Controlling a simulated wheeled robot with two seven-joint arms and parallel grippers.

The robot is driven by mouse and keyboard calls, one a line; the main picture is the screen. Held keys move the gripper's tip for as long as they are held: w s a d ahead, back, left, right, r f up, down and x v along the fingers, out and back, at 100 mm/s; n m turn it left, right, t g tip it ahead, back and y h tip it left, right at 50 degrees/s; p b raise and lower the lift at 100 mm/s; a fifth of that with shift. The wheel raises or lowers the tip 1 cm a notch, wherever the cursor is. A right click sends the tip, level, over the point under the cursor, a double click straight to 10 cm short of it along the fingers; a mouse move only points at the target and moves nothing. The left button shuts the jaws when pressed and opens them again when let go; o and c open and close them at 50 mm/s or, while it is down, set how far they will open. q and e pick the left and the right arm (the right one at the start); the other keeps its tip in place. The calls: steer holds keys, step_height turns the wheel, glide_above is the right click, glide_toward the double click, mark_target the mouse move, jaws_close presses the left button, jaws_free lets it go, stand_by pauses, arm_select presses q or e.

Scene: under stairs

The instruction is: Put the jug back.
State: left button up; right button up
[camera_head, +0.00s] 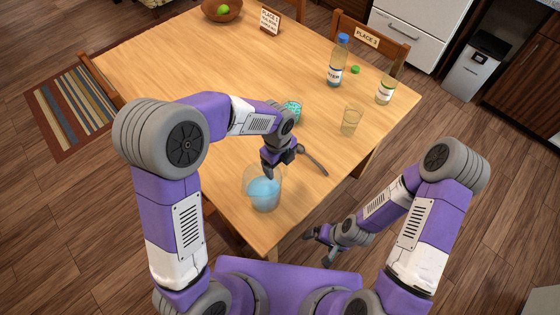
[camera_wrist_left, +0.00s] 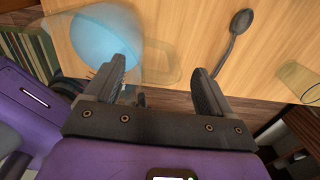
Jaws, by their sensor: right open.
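A clear jug (camera_head: 264,192) with pale blue liquid stands upright near the table's front edge. In the left wrist view the jug (camera_wrist_left: 98,45) fills the upper left, with a faint clear part of it, perhaps the handle, reaching between and behind the fingers. My left gripper (camera_head: 281,170) is just above and beside the jug's far right rim, fingers apart. In the left wrist view my left gripper (camera_wrist_left: 163,84) holds nothing visible; whether a finger touches the jug I cannot tell. My right gripper (camera_head: 318,249) is open and empty, off the table's front right side.
A spoon (camera_head: 312,159) lies right of the left gripper. A teal patterned cup (camera_head: 292,110), a clear glass (camera_head: 351,120), a labelled jar (camera_head: 384,91) and a blue-capped bottle (camera_head: 337,64) stand farther back on the table (camera_head: 200,65). Its left middle is clear.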

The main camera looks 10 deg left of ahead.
arm_select(q)
step_height(320, 180, up, 12)
steer(key=p, duration=0.3)
steer(key=shift+s+a+r, duration=0.15)
steer(key=shift+a, duration=0.1)
stand_by(0.6)
